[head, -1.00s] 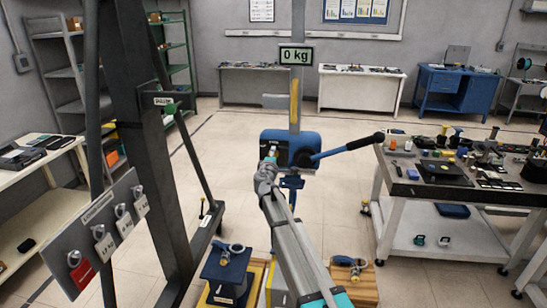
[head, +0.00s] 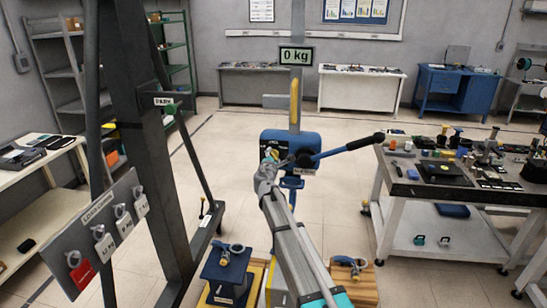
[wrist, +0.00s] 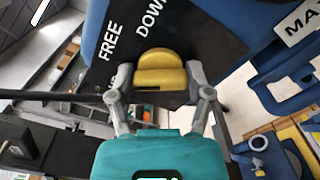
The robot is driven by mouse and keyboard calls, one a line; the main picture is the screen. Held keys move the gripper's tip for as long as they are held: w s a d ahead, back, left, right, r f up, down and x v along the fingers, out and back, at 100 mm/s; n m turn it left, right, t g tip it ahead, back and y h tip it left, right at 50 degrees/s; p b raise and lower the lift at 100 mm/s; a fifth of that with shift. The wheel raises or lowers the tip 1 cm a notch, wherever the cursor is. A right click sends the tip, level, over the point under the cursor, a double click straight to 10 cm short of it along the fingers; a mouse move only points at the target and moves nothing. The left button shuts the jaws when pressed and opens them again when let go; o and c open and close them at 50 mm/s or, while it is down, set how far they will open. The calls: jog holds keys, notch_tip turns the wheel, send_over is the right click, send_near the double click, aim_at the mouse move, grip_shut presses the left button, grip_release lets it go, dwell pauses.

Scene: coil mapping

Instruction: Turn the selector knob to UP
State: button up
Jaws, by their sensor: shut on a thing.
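The yellow selector knob (wrist: 160,72) is on a dark plate of the blue housing, and my gripper (wrist: 160,86) has one finger on each side of it, shut on it. White words FREE and DOWN stand on the plate above and left of the knob. A third label at the left finger is mostly covered, and I cannot read it. I cannot tell clearly which word the knob points at. In the head view my gripper (head: 270,156) is at the left front of the blue housing (head: 312,141) on the post.
A dark steel frame (head: 150,130) stands on the left, with a board of tagged shackles (head: 105,235). A cluttered workbench (head: 440,185) is on the right. A 0 kg display (head: 296,55) hangs above.

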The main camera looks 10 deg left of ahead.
jog(key=shift+n, duration=0.6)
jog(key=o, duration=1.1)
jog(key=shift+o, duration=0.2)
jog(key=shift+s, duration=0.1)
jog(key=s, duration=1.1)
jog(key=shift+s+a, duration=0.2)
jog(key=shift+s, duration=0.15)
